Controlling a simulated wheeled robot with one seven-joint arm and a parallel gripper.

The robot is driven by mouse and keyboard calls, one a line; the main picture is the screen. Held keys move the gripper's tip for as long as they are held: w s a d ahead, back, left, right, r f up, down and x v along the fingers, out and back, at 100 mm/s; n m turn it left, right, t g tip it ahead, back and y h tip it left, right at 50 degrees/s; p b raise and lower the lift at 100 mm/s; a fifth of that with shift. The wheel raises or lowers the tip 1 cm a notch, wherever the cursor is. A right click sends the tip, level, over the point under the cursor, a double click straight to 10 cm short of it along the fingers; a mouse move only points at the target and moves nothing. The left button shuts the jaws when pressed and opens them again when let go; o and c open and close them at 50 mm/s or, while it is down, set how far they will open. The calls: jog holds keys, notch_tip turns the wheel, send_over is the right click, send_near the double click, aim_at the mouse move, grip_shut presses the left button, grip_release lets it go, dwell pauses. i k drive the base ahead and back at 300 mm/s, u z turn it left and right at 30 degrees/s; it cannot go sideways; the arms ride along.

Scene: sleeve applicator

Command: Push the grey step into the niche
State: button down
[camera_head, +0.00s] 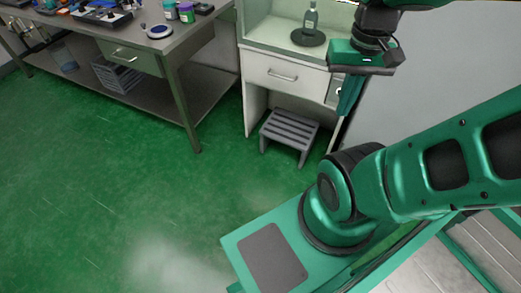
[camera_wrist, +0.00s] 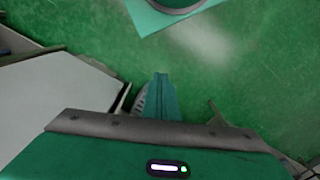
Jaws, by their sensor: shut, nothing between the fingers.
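The grey step (camera_head: 289,128) is a low stool with a slatted top, upright on the green floor. It stands at the opening of the niche (camera_head: 262,100), the dark space under the white cabinet's drawer. Its front legs stick out past the cabinet's front; how deep its rear sits is unclear. My gripper (camera_head: 347,112) points down, shut and empty, right of the step and beside the cabinet's right side, apparently above the step's top. In the wrist view the shut fingers (camera_wrist: 162,78) cover part of a grey slatted piece (camera_wrist: 140,101), likely the step.
The green floor (camera_head: 110,180) in front is clear.

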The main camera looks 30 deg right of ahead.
aim_at(291, 129)
jog(key=u, duration=1)
jog(key=k, duration=0.6)
jog(key=z, duration=1.1)
jog(key=i, duration=1)
jog(key=z, duration=0.05)
